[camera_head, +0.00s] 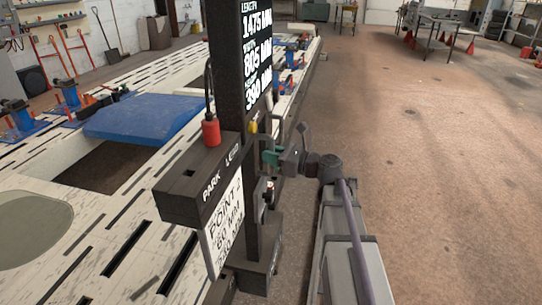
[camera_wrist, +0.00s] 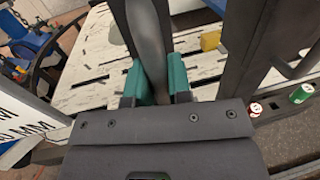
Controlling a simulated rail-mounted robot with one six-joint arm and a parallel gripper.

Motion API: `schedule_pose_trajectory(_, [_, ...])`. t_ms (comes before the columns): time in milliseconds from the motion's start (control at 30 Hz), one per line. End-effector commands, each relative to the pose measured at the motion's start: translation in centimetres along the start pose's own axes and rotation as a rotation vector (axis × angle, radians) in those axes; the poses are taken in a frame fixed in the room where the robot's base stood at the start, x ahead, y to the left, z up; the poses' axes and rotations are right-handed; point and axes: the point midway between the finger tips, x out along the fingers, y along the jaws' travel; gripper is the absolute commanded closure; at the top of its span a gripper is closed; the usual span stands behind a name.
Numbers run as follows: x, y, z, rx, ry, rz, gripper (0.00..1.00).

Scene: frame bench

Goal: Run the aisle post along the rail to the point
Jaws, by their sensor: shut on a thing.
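The aisle post (camera_head: 228,62) stands upright in the head view, dark, with white readings on its display face. A dark box marked PARK (camera_head: 195,185) sticks out at its left, with a white sign (camera_head: 226,228) reading POINT and figures in mm below it. My gripper (camera_head: 271,158) is at the post's right side, its green fingertips against it. In the wrist view my gripper (camera_wrist: 158,82) is shut on a grey upright bar, the handle (camera_wrist: 147,40), one green pad on each side. The handle's lower end is hidden behind the gripper body.
A pale slotted bench (camera_head: 125,235) with a blue pad (camera_head: 145,115) lies left of the post. A yellow piece (camera_wrist: 210,40), a red button (camera_wrist: 254,109) and a green button (camera_wrist: 299,94) show near the post in the wrist view. The brown floor (camera_head: 420,150) at right is largely clear.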

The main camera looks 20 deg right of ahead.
Motion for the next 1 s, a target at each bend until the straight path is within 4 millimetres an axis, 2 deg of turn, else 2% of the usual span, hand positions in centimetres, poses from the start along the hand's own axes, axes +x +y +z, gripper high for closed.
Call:
schedule_pose_trajectory(367, [1.2,-6.0,0.1,0.000,-0.004,-0.010,1.00])
schedule_pose_trajectory(1000, [3.5,-17.9,0.1,0.001,-0.004,-0.009,1.00])
